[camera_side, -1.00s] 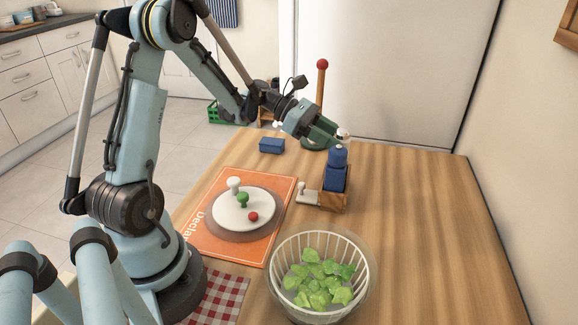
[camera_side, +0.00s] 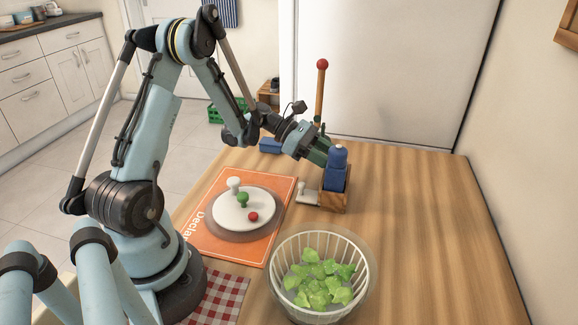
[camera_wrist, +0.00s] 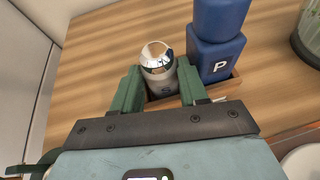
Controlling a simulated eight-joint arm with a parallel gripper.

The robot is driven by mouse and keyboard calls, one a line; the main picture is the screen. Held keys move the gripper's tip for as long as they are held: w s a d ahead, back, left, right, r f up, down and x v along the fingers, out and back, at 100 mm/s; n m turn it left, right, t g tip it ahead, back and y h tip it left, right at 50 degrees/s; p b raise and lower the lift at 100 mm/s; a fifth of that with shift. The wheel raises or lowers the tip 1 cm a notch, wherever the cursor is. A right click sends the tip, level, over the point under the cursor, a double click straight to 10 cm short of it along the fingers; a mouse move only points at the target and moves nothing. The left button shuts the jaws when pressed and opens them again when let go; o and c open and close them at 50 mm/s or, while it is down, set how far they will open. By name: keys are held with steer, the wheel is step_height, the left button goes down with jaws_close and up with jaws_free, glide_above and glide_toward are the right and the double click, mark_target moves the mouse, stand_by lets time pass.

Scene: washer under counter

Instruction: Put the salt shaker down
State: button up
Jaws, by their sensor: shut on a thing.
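The salt shaker (camera_wrist: 158,75), with a shiny metal top and an "S" on its body, stands between the green fingers of my gripper (camera_wrist: 157,82) in the wrist view. My gripper is shut on it. It is at the wooden caddy (camera_wrist: 223,89), beside the blue pepper shaker (camera_wrist: 215,60) marked "P". In the side view, my gripper (camera_side: 322,155) is low behind the pepper shaker (camera_side: 337,172) and the caddy (camera_side: 334,203), and the salt shaker is hidden. I cannot tell whether its base touches the caddy floor.
A pole with a red ball (camera_side: 322,64) stands close behind my gripper. A blue box (camera_side: 270,145) lies to its left. A white plate (camera_side: 240,212) and a basket of green leaves (camera_side: 282,283) are nearer. The table's right side is clear.

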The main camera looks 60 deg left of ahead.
steer(key=o, duration=1.1)
steer(key=v, duration=1.2)
steer(key=shift+r, duration=0.1)
